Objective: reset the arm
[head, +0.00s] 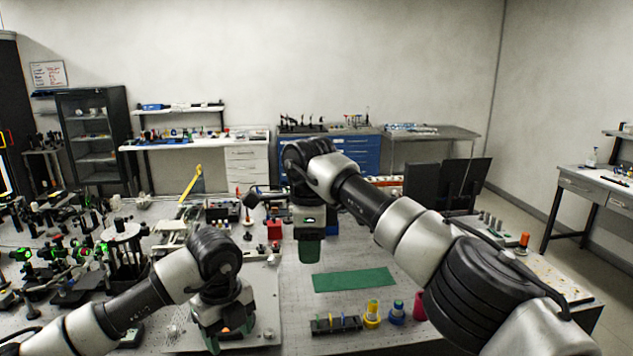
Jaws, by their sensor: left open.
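My left arm comes in from the lower left, and its gripper (231,335) points down over a pale plate on the bench at the bottom of the head view. Its green fingers are apart, so it is open; the wrist hides part of what is under it. My right arm reaches in from the lower right across the bench. Its gripper (309,252) hangs down above the bench, behind the green mat (352,280). Its green fingers overlap in this view, so whether they are apart cannot be told.
Dense optics with green glows (80,250) crowd the bench's left side. A dark rack (336,325), a yellow item (372,314) and a blue item (397,312) stand at the front. Dark monitors (460,183) stand behind my right arm. The bench around the mat is fairly clear.

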